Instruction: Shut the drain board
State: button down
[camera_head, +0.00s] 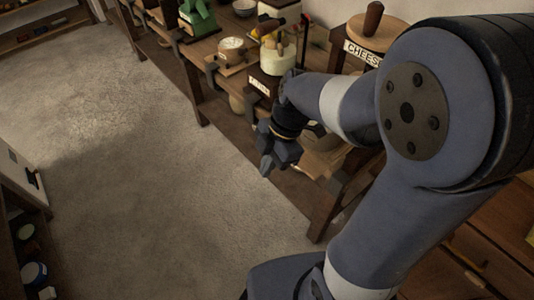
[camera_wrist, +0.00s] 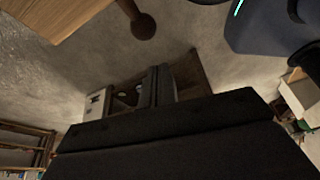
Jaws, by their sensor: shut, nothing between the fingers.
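A light wooden board (camera_head: 322,162) sticks out from the front of the long wooden table, partly hidden behind my arm; it looks like the drain board. In the wrist view a wooden board (camera_wrist: 55,15) fills the top left corner, with a round dark knob (camera_wrist: 143,26) beside its edge. I cannot tell for sure whether these are the same board. My gripper (camera_head: 267,166) is shut and empty, pointing down in front of the table, left of the board. In the wrist view its dark fingers (camera_wrist: 158,86) are together, apart from the knob.
The long table (camera_head: 205,52) holds a cup (camera_head: 232,50), a labelled crock (camera_head: 279,60), a green object (camera_head: 197,18) and a box marked CHEESE (camera_head: 361,52). A low shelf (camera_head: 20,215) stands at the left. The floor (camera_head: 130,150) between them is clear.

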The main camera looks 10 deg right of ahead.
aim_at(307, 143)
jog(key=shift+w+d+f, duration=0.1)
jog(key=shift+w+d, duration=0.15)
jog(key=shift+d, duration=0.4)
jog(key=shift+w+d+f, duration=0.1)
jog(key=shift+w+d, duration=0.15)
jog(key=shift+d, duration=0.35)
jog(key=w+d, duration=0.2)
jog(key=d, duration=0.1)
jog(key=w+d, duration=0.2)
jog(key=d, duration=0.1)
jog(key=w+d+b, duration=0.1)
jog(key=w+d, duration=0.1)
jog(key=d, duration=0.1)
jog(key=shift+w+d, duration=0.2)
jog(key=shift+d, duration=0.05)
jog(key=shift+a, duration=0.1)
